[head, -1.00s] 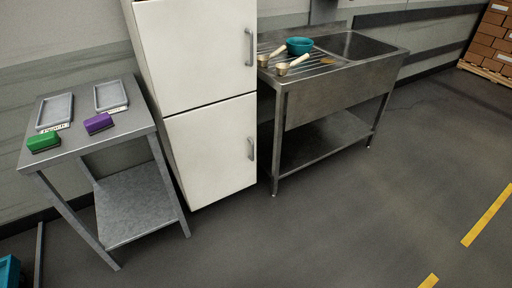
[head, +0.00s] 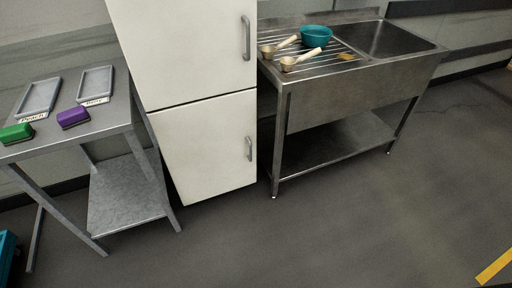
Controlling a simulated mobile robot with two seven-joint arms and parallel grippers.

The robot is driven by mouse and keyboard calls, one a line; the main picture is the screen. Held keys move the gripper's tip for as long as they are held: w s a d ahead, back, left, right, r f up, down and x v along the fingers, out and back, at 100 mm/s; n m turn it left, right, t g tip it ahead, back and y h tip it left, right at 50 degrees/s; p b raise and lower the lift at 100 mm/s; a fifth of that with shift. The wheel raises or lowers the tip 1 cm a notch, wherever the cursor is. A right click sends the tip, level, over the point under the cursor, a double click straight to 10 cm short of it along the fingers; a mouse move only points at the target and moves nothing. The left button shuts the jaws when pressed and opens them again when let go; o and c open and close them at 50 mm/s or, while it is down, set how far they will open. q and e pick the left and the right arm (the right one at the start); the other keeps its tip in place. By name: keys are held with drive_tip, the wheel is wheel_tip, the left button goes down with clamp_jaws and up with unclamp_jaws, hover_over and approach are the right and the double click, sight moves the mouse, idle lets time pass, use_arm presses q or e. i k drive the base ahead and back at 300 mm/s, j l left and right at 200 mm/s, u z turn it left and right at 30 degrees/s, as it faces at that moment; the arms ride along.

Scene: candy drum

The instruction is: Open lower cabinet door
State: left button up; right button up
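A tall white cabinet stands against the wall in the middle of the head view. Its lower door (head: 204,145) is shut and has a grey vertical handle (head: 249,148) near its right edge. The upper door (head: 183,45) is also shut, with a similar handle (head: 246,38) at its right edge. Neither of my grippers shows in the head view, so I cannot see whether they are open or shut.
A metal table (head: 104,127) with two grey trays, a green block and a purple block stands left of the cabinet. A steel sink unit (head: 345,98) with a teal bowl (head: 317,36) and two scoops stands at its right. The floor (head: 310,235) in front is clear.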

sight(207, 146)
drive_tip(key=i+l, duration=0.2)
drive_tip(key=l, duration=0.15)
drive_tip(key=i+l+u, duration=0.1)
drive_tip(key=i+l, duration=0.35)
drive_tip(key=l, duration=0.2)
drive_tip(key=i+l+u, duration=0.1)
drive_tip(key=l, duration=0.25)
drive_tip(key=i, duration=0.5)
